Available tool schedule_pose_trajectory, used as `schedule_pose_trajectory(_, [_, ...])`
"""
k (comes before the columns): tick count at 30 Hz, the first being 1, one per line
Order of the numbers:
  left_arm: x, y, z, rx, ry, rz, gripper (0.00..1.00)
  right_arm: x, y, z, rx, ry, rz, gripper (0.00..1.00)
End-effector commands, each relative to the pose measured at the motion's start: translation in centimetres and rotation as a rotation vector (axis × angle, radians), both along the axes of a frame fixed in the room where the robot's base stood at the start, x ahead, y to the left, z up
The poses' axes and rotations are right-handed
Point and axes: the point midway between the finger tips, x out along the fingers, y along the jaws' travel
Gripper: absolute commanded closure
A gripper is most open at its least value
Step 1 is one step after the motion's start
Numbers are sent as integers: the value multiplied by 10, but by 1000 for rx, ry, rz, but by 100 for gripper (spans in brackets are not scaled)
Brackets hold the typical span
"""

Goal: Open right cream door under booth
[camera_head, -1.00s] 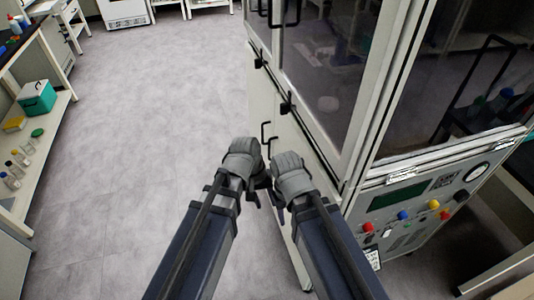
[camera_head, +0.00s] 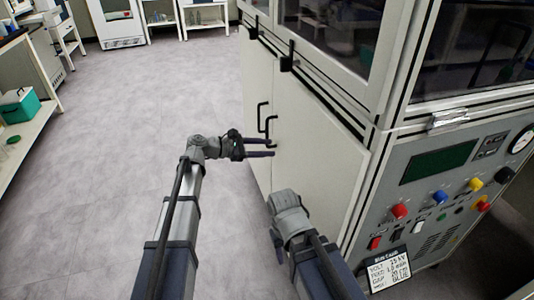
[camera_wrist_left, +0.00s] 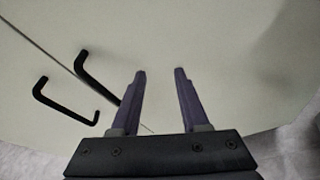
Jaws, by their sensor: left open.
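The right cream door (camera_head: 320,145) under the booth is closed, with a black bar handle (camera_head: 271,125) near its left edge. The left cream door (camera_head: 257,90) beside it has its own black handle (camera_head: 260,114). My left gripper (camera_head: 273,148) is open and empty, its two purple fingers pointing at the right door just below the handles. In the left wrist view, the fingers (camera_wrist_left: 159,72) face bare cream panel, with the right door's handle (camera_wrist_left: 92,70) to their left, not between them. My right gripper (camera_head: 279,245) hangs low before the cabinet; its fingers do not show clearly.
The booth's glass front (camera_head: 330,35) is above the doors. A control panel (camera_head: 440,185) with coloured knobs and a paper label (camera_head: 389,270) is at the right. A side bench (camera_head: 35,115) with a green box stands at the left. The floor between is clear.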

Motion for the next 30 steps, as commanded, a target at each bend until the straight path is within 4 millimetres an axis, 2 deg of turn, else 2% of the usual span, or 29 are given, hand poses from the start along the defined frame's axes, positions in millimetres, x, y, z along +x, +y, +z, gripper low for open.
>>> schedule_pose_trajectory(1, [18,12,-20,-69,35,44,55,0,0,-31,0,0,0,50])
schedule_pose_trajectory(6, [50,41,-21,-277,144,145,55,0,0,-64,-1,-1,1,50])
schedule_pose_trajectory(10, [63,56,-19,-370,192,184,55,0,0,-75,-1,-1,2,50])
schedule_pose_trajectory(15, [68,62,-16,-412,214,199,55,0,0,-78,-1,-1,2,50])
schedule_pose_trajectory(20, [70,57,-15,-412,214,197,55,0,0,-77,-1,-1,2,50])
schedule_pose_trajectory(30, [95,13,-15,-410,214,195,55,0,0,-77,-1,-1,2,50])
